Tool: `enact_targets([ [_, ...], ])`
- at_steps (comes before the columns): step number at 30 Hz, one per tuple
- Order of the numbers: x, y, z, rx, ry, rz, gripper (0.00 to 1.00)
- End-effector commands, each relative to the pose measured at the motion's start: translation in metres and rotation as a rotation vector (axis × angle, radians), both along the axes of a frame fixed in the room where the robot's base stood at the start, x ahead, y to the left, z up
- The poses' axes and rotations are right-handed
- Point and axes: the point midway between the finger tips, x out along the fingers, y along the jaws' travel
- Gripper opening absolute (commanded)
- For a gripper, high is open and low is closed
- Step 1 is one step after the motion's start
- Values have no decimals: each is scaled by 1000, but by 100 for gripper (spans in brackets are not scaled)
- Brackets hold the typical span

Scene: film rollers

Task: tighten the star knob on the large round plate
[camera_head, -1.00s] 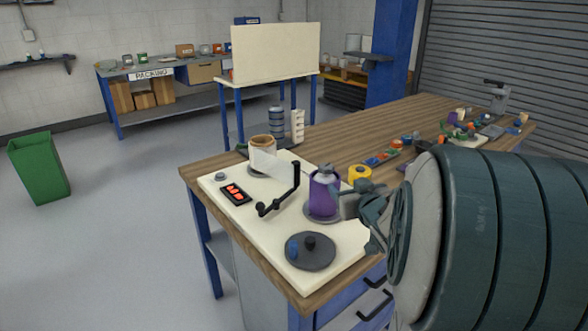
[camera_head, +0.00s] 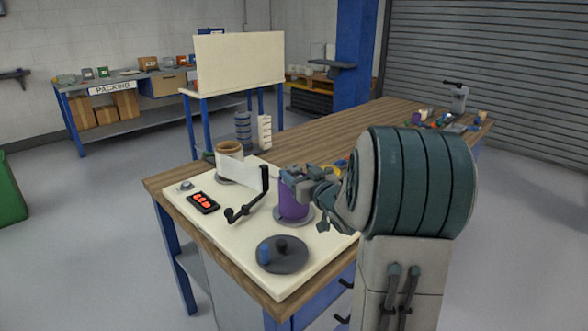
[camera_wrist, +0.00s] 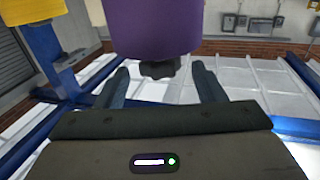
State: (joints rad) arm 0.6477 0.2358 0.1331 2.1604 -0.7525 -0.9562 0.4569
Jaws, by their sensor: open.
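A purple roll (camera_head: 292,202) stands upright on a dark round plate (camera_head: 306,217) on the cream board. My gripper (camera_head: 291,175) is at the top of this roll and hides the roll's top in the head view. In the wrist view, which looks upside down, a dark star knob (camera_wrist: 158,70) sits at the end of the purple roll (camera_wrist: 155,25). My open fingers (camera_wrist: 161,76) stand on either side of the knob, with gaps showing. Another dark round plate (camera_head: 296,263) lies nearer the board's front corner, with a black knob (camera_head: 282,244) and a blue peg (camera_head: 264,253).
A black crank-shaped arm (camera_head: 264,185) stands just left of the purple roll. A yellow roll (camera_head: 341,164) is mostly hidden behind my arm.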

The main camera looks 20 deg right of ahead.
Motion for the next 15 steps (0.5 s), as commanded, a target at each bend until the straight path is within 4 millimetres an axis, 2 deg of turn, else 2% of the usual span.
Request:
enact_targets([
  [3, 18, 1, 0, 2, 0, 1, 63],
  [6, 26, 2, 0, 1, 0, 1, 63],
  [15, 32, 3, 0, 0, 0, 0, 63],
])
